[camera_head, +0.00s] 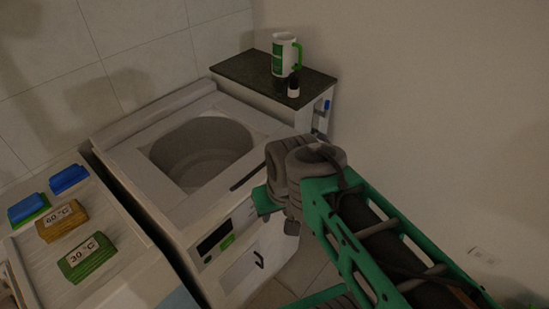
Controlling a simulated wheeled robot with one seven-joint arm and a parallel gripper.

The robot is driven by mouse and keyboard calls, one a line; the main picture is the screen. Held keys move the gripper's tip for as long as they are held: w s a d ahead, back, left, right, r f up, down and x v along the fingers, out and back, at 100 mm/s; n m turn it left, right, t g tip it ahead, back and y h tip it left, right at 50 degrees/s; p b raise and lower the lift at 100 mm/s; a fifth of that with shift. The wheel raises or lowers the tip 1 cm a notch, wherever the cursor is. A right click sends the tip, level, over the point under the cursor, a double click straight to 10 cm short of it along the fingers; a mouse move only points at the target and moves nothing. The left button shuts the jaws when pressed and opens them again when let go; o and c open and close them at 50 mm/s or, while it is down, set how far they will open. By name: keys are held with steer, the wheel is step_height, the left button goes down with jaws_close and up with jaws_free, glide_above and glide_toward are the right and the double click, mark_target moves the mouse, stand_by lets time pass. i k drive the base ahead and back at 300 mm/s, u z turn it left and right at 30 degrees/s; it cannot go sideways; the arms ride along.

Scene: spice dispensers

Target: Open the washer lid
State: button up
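The washer (140,177) is a white top-loading machine in the middle of the view. Its round grey drum (205,150) shows inside a pale rectangular frame on top. This frame looks like the lid (180,207), lying flat with a clear pane, but I cannot tell for certain. A dark slot or handle (247,178) sits at its front right edge. My green and grey arm reaches in from the lower right. My gripper (265,202) is by the washer's front right corner, mostly hidden behind the wrist. Its fingers are not clear, and contact with the washer cannot be told.
Left of the washer, a white counter (130,275) holds blue, brown and green blocks, with temperature labels on some. Walls close off the back and right.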

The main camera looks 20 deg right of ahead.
mark_target(183, 210)
steer(key=k, duration=0.5)
steer(key=z, duration=0.85)
steer(key=i, duration=0.75)
steer(key=u, duration=1.25)
